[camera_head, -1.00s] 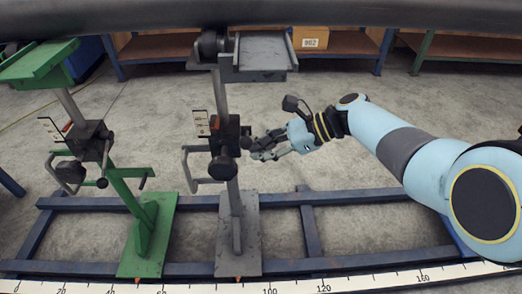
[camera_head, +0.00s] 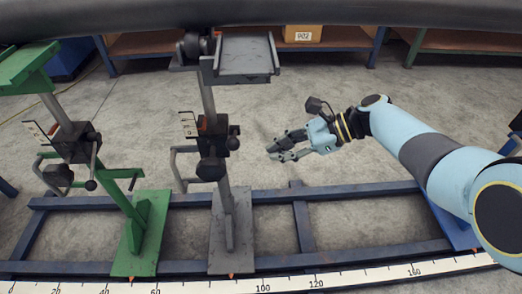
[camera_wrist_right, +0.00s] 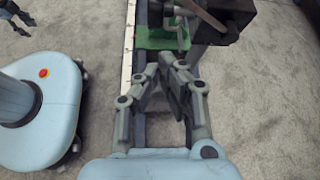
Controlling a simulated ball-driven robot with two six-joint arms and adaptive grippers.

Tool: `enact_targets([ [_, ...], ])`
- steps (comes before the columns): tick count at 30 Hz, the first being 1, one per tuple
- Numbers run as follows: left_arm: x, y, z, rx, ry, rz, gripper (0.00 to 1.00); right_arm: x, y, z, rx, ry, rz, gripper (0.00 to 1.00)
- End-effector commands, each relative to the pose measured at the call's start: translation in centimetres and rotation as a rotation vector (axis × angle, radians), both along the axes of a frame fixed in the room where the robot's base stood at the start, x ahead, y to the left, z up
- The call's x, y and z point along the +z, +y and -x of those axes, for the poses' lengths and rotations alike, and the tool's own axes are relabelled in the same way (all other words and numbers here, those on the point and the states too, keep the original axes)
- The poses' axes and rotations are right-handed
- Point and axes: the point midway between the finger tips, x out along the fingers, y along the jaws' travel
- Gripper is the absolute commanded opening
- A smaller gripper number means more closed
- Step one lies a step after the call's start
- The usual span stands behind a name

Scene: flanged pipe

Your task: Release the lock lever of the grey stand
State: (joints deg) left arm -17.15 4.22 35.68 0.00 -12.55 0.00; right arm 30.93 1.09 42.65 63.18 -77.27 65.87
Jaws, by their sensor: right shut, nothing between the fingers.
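The grey stand (camera_head: 230,200) stands upright at centre in the head view, with a grey tray-like top. Its dark clamp block (camera_head: 212,138) sits halfway up the column. A short dark lever with a ball knob (camera_head: 233,143) shows at the block's right side; its exact angle is hard to tell. A larger black knob (camera_head: 210,170) sits below. My right gripper (camera_head: 274,150) is right of the lever, clear of it, shut and empty. In the right wrist view it (camera_wrist_right: 163,66) points toward the stands. My left gripper (camera_wrist_right: 14,14) shows only partly there, its jaws unclear.
A green stand (camera_head: 140,225) with a similar clamp is at the left. Blue rails (camera_head: 350,190) and a white scale strip (camera_head: 340,279) run along the floor. A dark pipe (camera_head: 260,14) crosses above. Shelves with a box (camera_head: 302,33) are behind.

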Motion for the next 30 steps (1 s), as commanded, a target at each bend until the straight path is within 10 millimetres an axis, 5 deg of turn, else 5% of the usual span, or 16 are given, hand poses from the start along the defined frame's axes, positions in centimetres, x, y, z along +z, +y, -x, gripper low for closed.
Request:
enact_targets([
  [7, 0.9, 1.5, 0.3, -0.006, 0.006, -0.016, 0.4, 1.4, -2.3, 0.1, 0.0, 0.0, 0.001, 0.0],
  [24, 0.7, -0.2, -0.1, 0.001, -0.001, 0.002, 0.4, 1.2, -2.5, 0.2, 0.0, 0.004, 0.0, 0.0],
  [27, 0.8, 0.0, -0.1, 0.0, -0.001, 0.0, 0.4, -0.2, -2.5, 1.9, 0.0, 0.036, 0.0, 0.0],
  [30, 0.8, 0.3, -0.2, -0.001, -0.002, -0.003, 0.4, -3.6, -2.6, 6.1, -0.001, 0.111, 0.002, 0.0],
])
